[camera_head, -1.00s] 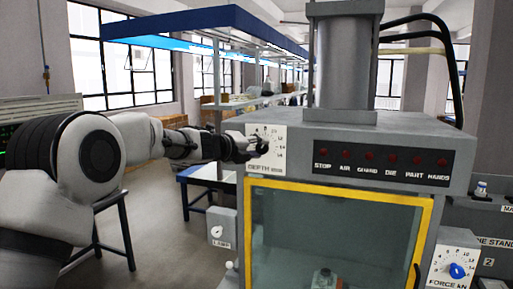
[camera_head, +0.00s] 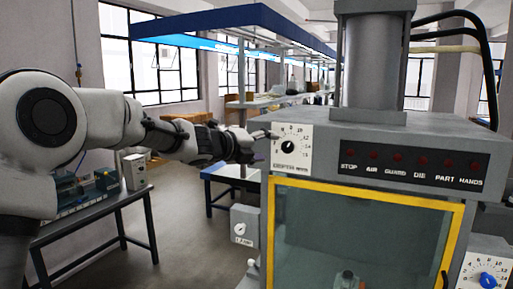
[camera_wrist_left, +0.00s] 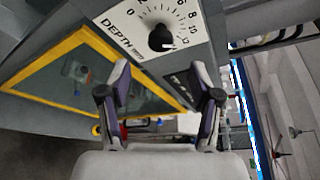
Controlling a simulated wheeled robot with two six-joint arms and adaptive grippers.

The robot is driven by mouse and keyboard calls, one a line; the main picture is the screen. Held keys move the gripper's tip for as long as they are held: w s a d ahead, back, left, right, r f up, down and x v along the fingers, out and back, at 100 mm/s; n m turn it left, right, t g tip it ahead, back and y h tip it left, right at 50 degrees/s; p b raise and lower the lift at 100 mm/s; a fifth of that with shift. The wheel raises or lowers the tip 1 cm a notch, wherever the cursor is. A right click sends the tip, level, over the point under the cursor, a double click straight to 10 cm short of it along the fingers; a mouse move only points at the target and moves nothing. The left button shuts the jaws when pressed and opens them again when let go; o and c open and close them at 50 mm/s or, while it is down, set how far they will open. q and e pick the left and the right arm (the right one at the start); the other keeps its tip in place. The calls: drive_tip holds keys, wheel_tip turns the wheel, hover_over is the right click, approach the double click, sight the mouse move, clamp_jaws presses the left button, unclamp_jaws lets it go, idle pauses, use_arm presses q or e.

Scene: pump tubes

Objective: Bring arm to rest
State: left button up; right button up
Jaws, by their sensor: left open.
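My left arm comes in from the left in the head view, and its gripper (camera_head: 260,145) is beside the left edge of the grey press, at the height of the depth dial (camera_head: 289,147). In the left wrist view, the two fingers of the gripper (camera_wrist_left: 162,100) stand wide apart with nothing between them. The depth dial's black knob (camera_wrist_left: 160,38) shows beyond the fingers, apart from them. My right arm is not in either view.
The press (camera_head: 345,130) has a yellow-framed window (camera_head: 365,188) and a row of red lamps. A small switch box (camera_head: 243,228) sticks out at its left side. A blue-legged table (camera_head: 60,232) stands at left. Open floor lies between them.

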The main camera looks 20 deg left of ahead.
use_arm(q)
drive_tip(key=v, duration=0.4)
drive_tip(key=shift+s+f, duration=0.1)
